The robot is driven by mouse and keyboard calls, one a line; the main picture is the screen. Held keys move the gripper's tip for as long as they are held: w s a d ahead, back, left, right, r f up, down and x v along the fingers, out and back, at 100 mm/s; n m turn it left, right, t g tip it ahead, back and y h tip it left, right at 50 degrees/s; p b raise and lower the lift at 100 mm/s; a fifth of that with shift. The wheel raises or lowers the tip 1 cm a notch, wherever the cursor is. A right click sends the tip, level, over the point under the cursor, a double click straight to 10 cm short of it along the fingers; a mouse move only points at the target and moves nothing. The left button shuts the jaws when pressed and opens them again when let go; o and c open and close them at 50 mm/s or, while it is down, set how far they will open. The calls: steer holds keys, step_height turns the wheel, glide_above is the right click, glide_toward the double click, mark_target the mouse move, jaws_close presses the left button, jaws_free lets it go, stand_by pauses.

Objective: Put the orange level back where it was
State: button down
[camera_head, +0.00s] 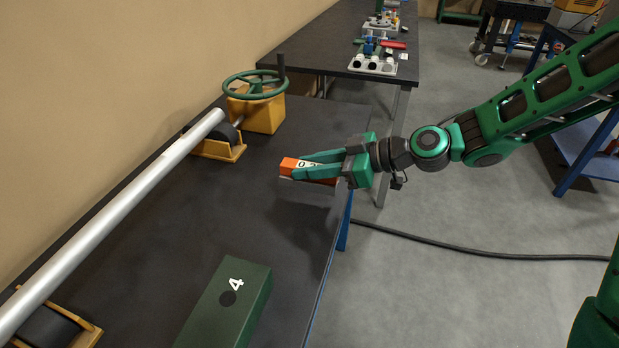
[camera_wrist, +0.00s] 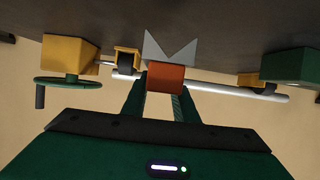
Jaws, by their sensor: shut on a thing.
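The orange level (camera_head: 288,164) is in my gripper (camera_head: 302,171) in the head view, near the right edge of the dark bench. Dark markings on a white patch show on it, partly hidden by the fingers. In the wrist view the level's orange end (camera_wrist: 166,78) sits between the two green fingers of my gripper (camera_wrist: 161,96), and a grey piece with a V notch (camera_wrist: 170,48) shows at it. The level looks held above the bench top; its exact height is hard to tell. A long silver pipe (camera_head: 130,207) lies on roller stands to the left, apart from the level.
A yellow box with a green handwheel (camera_head: 258,112) stands at the back of the bench (camera_head: 268,225). A green block marked 4 (camera_head: 228,305) stands in front. Bare bench lies between pipe and gripper. A second table (camera_head: 330,45) with small parts stands beyond.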

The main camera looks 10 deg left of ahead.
steer(key=shift+w+a+f, duration=0.4)
steer(key=shift+w+f, duration=0.2)
steer(key=shift+w, duration=0.2)
steer(key=shift+f, duration=1.95)
steer(key=c, duration=1.3)
jaws_free()
steer(key=shift+d, duration=0.1)
steer(key=v, duration=1.2)
steer(key=shift+f, duration=0.1)
